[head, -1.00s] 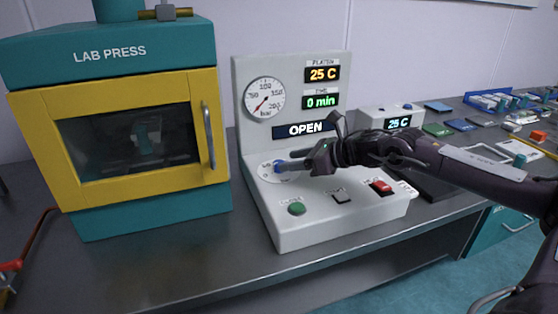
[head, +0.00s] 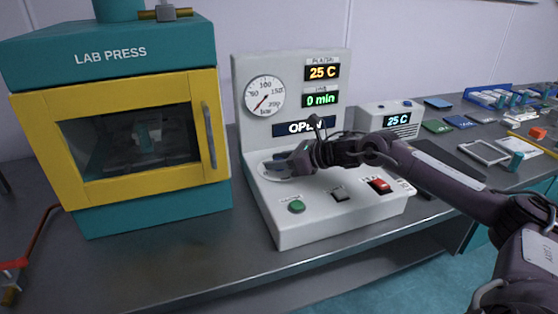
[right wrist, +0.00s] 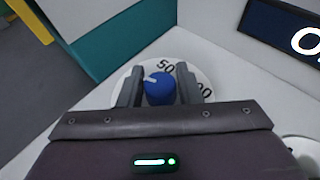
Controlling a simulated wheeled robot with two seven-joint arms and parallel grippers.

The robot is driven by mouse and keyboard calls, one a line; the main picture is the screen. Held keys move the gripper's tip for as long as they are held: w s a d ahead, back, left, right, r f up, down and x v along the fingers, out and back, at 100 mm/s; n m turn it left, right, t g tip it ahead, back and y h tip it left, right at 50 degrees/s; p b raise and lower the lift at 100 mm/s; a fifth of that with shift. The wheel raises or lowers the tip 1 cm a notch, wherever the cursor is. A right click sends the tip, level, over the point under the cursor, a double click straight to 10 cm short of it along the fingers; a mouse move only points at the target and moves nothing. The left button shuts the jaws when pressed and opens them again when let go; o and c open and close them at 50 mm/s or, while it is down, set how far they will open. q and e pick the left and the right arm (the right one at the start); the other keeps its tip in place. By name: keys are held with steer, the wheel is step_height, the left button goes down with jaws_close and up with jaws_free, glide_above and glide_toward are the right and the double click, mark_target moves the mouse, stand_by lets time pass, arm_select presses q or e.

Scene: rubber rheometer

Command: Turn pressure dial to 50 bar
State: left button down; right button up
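The pressure dial is a blue knob (right wrist: 160,88) with a white pointer mark, on a round white scale plate (head: 268,170) of the console. In the head view my right gripper (head: 284,161) largely hides the knob. The pressure gauge (head: 264,95) has its red needle pointing to the lower left, at the low end. My left gripper is not in view.
The console (head: 330,225) has a green button (head: 296,206), a dark switch (head: 338,195) and a red switch (head: 380,186). Its displays read 25 C, 0 min and OPEN, partly covered. The yellow and teal lab press (head: 120,140) stands left. A small 25 C unit (head: 392,122) stands behind right.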

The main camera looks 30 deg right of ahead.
steer(key=c, duration=0.5)
steer(key=shift+o, duration=0.2)
